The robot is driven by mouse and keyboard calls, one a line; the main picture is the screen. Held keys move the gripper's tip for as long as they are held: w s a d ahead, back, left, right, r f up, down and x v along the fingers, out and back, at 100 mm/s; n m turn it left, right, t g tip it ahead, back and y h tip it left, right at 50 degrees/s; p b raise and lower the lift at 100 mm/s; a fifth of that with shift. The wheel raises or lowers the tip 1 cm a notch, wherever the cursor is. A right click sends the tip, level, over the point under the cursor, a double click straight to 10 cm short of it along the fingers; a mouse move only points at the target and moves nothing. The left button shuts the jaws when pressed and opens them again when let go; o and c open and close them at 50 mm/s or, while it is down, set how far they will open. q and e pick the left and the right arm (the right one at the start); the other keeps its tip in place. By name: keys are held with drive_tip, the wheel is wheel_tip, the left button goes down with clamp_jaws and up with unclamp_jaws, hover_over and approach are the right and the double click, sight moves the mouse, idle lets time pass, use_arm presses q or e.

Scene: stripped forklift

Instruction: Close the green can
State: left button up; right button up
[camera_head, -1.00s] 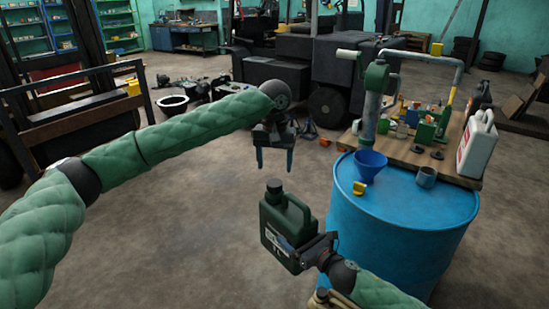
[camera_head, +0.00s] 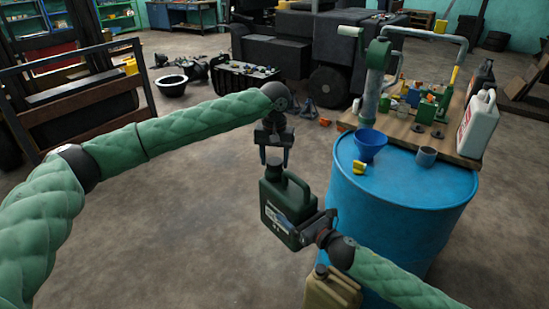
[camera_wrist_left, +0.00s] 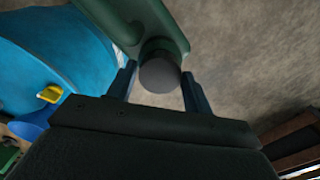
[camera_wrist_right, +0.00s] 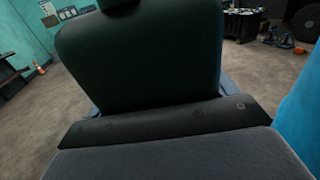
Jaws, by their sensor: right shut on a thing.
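The green can (camera_head: 282,205) is held upright in the air in front of the blue drum by my right gripper (camera_head: 308,232), which is shut on its side. The can fills the middle of the right wrist view (camera_wrist_right: 140,55). Its dark round cap (camera_wrist_left: 160,75) sits on the neck in the left wrist view; I cannot tell how tight it is. My left gripper (camera_head: 274,158) points down over the top of the can. Its fingers are open, one on each side of the cap, with gaps showing. The cap is mostly hidden by this gripper in the head view.
The blue drum (camera_head: 400,230) stands at the right with a blue funnel (camera_head: 370,146), a grey cup (camera_head: 426,156) and a yellow piece (camera_head: 359,167) on top. A white jug (camera_head: 478,125) stands on the wooden board behind. A tan can (camera_head: 332,290) is below my right arm.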

use_arm(q)
drive_tip(key=c, duration=0.6)
drive_tip(key=m, duration=0.2)
drive_tip(key=shift+m, duration=0.4)
drive_tip(key=o, duration=1.1)
drive_tip(key=shift+o, duration=0.2)
wheel_tip(320, 180, up, 12)
drive_tip(key=shift+w+f, duration=0.1)
